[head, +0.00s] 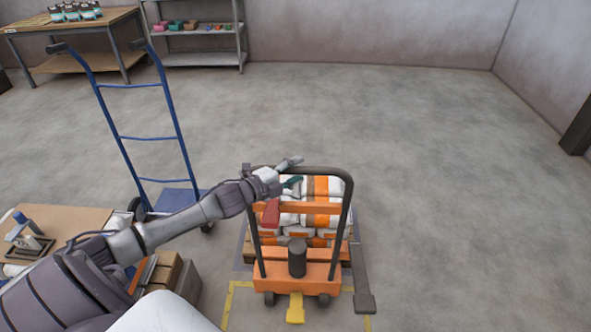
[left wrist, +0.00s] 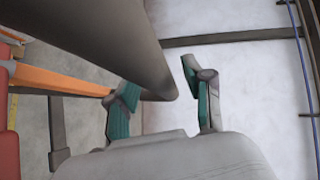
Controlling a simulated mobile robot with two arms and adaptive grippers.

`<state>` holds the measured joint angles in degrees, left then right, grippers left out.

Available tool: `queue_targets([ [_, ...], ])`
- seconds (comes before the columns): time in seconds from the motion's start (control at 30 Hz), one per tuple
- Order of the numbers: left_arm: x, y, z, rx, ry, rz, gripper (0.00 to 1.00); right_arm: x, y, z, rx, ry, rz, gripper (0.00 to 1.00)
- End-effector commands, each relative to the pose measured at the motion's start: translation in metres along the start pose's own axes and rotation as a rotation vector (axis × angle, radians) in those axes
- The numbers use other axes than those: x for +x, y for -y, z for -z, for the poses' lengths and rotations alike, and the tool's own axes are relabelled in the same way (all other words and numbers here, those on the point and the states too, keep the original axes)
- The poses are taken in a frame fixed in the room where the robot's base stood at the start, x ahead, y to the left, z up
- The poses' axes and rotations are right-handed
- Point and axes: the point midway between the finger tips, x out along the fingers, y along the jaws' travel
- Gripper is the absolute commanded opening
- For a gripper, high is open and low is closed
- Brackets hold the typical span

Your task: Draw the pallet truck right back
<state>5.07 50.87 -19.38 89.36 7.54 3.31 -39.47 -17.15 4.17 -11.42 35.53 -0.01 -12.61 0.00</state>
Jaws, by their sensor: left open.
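The orange pallet truck (head: 295,276) stands at the lower middle of the head view, with a dark tubular handle (head: 345,185) rising in a hoop. A pallet stacked with white and orange bags (head: 322,190) sits behind its handle frame. My left gripper (head: 296,172) is open at the top bar of the handle. In the left wrist view the dark handle bar (left wrist: 115,45) reaches in between the spread teal-padded fingers (left wrist: 160,100); I cannot tell whether they touch it. My right gripper is not in view.
A blue hand truck (head: 150,140) stands to the left. A low bench (head: 70,220) with items is at the lower left. A wooden table (head: 110,22) and a shelf (head: 200,58) stand at the back. Yellow floor marking (head: 228,300) surrounds the truck. The floor to the right is clear.

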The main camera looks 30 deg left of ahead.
Motion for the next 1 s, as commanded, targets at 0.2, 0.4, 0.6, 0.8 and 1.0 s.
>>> queue_targets([
  [0.2,0.0036,0.0001,-0.0002,0.0,0.0,0.0,0.52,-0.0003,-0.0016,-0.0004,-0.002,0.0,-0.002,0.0],
  [0.4,0.0033,0.0,-0.0001,0.0,0.0,0.0,0.42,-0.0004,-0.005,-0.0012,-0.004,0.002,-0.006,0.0],
  [0.6,0.0032,-0.0001,0.0,0.0,0.0,0.0,0.08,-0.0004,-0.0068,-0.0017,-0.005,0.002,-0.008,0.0],
  [0.8,0.0032,-0.0003,0.0,0.0,0.0,0.0,0.0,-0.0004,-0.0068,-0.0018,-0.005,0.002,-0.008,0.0],
  [1.0,0.0019,-0.0005,0.0001,0.0,0.0,-0.001,0.0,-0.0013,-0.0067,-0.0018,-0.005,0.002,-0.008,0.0],
])
